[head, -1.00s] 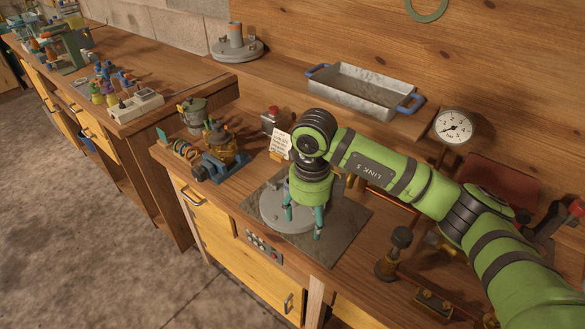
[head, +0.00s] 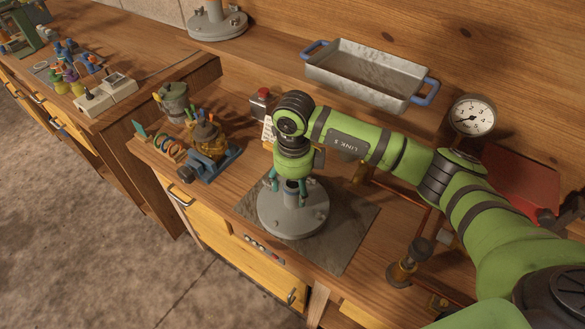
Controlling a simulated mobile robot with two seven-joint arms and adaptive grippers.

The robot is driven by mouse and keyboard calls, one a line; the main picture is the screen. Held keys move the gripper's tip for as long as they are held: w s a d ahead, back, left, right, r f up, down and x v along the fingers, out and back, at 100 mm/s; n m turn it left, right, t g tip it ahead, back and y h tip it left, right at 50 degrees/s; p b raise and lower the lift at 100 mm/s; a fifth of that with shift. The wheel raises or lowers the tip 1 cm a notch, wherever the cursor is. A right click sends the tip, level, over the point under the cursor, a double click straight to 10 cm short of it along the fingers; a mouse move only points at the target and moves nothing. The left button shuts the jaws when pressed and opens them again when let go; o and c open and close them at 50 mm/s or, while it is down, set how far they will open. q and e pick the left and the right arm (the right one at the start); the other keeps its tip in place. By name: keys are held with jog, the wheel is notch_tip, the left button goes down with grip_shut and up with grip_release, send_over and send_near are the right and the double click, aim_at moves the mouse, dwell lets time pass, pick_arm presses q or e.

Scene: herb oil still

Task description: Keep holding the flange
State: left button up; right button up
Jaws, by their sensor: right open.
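The flange, a grey disc (head: 292,220) with bolts and a short upright neck, lies flat on a dark square plate on the bench. My right gripper (head: 287,189) points down over the flange's neck, with teal fingers spread on either side of it. The jaws are open and do not grip the flange. The gripper and wrist hide the top of the neck, and I cannot tell whether a finger touches it. A similar grey flange (head: 217,27) with a pipe stub stands on the back shelf at top left. My left gripper is out of view.
A metal tray (head: 365,78) with blue handles sits on the back shelf. A pressure gauge (head: 473,116) and a brass-based post (head: 408,262) stand to the right. A blue vise-like fixture (head: 210,165) and a grey pot (head: 172,102) stand left. The dark plate (head: 340,245) is bare around the flange.

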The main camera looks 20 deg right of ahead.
jog(key=shift+w+f, duration=0.15)
jog(key=shift+f, duration=1.05)
jog(key=c, duration=1.3)
grip_shut()
jog(key=shift+m, duration=0.4)
jog(key=m+p, duration=0.1)
jog(key=m, duration=0.4)
jog(key=shift+m+p, duration=0.3)
jog(key=m+p, duration=0.1)
jog(key=m, duration=0.4)
jog(key=m+p, duration=0.2)
jog(key=m, duration=0.2)
jog(key=shift+m, duration=0.4)
jog(key=o, duration=1.3)
grip_release()
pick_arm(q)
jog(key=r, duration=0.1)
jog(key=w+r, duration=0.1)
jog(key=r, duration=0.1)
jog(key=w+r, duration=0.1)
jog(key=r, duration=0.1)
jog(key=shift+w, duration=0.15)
pick_arm(e)
jog(key=shift+w, duration=0.1)
